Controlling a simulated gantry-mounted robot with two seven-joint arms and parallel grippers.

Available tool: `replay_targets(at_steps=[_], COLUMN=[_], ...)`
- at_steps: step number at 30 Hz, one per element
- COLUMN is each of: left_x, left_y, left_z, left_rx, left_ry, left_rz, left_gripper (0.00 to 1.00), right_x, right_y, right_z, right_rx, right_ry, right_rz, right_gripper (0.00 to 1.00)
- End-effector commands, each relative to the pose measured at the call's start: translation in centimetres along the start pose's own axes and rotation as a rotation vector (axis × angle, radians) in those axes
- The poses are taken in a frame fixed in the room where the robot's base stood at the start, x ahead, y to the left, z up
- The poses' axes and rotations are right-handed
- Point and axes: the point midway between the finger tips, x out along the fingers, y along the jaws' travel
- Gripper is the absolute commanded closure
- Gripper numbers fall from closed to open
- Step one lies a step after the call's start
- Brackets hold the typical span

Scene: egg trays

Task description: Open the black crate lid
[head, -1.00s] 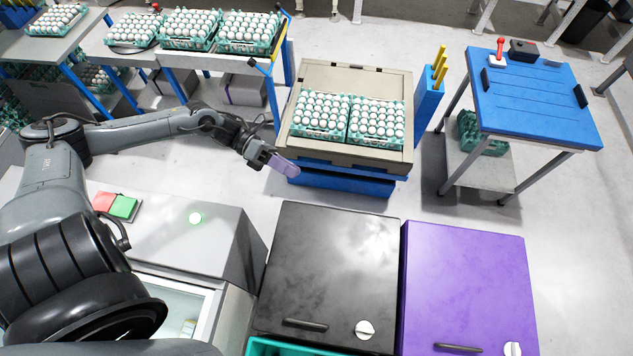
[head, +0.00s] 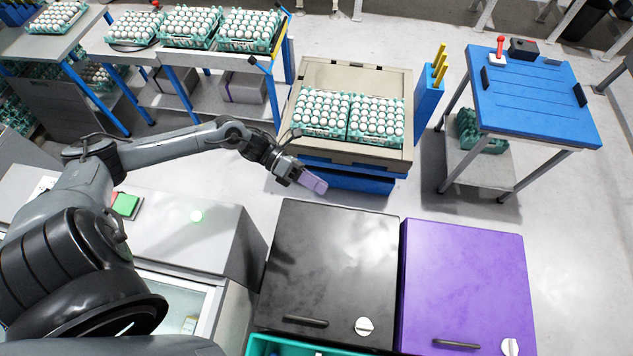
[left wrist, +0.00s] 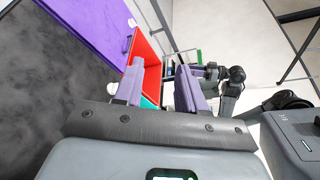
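The black crate lid (head: 330,260) is shut and flat, with a dark bar handle (head: 305,321) and a white knob (head: 364,326) at its near edge. It also shows as a dark surface in the left wrist view (left wrist: 60,85). My left gripper (head: 312,181), with purple fingers, is in the air near the lid's far edge, apparently not touching it. In the left wrist view its two fingers (left wrist: 160,85) stand apart with nothing held between them. My right gripper is outside the head view; a small dark arm shows in the left wrist view, but its fingers cannot be made out.
A purple crate lid (head: 465,285) is just right of the black one. A teal crate edge (head: 290,347) shows in front. A grey machine (head: 190,235) stands to the left. Behind is a cart (head: 350,78) with egg trays; a blue-topped table (head: 530,100) is at right.

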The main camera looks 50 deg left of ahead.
Motion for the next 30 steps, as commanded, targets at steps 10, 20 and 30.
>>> replay_targets(at_steps=[10, 20, 30], left_x=[-0.03, -0.03, -0.03], left_y=[-0.01, -0.01, -0.01], left_z=[0.01, 0.02, 0.01], left_rx=[0.000, 0.000, 0.000], left_ry=[0.000, 0.000, 0.000], left_rz=[0.000, 0.000, 0.000], left_gripper=[1.00, 1.00, 1.00], right_x=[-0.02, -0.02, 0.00], right_y=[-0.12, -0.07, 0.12], right_z=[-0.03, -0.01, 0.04], right_rx=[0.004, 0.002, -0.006], right_ry=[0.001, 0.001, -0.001], right_rz=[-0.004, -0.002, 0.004], right_gripper=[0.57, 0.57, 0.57])
